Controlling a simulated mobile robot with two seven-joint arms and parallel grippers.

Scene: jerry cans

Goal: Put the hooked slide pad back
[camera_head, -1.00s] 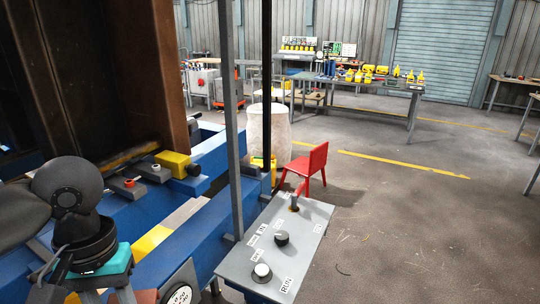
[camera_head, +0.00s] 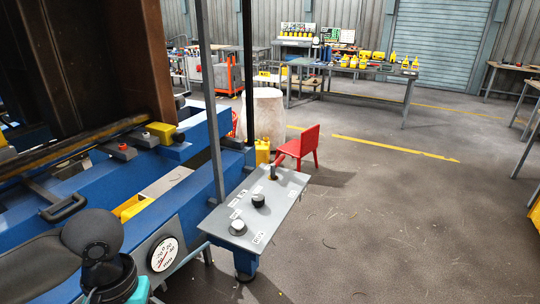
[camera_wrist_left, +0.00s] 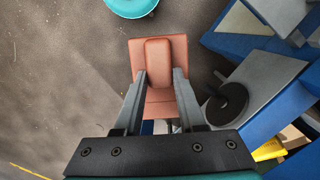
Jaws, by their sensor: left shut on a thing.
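In the left wrist view my left gripper (camera_wrist_left: 159,78) is shut on a reddish-brown pad (camera_wrist_left: 157,52). The pad has a flat square plate with a raised block in its middle, and the fingers clamp the block from both sides. The pad is held clear of the grey floor, beside blue machine parts on the right. Any hook on it is hidden. In the head view only my left arm shows at the bottom left; its gripper and the pad are out of that picture. My right gripper is in neither view.
The blue machine frame (camera_head: 200,142) fills the left, with a dial gauge (camera_head: 164,254) on its near side. A grey control panel (camera_head: 257,205) stands beside it. A red chair (camera_head: 298,146) is behind the panel. The floor to the right is open.

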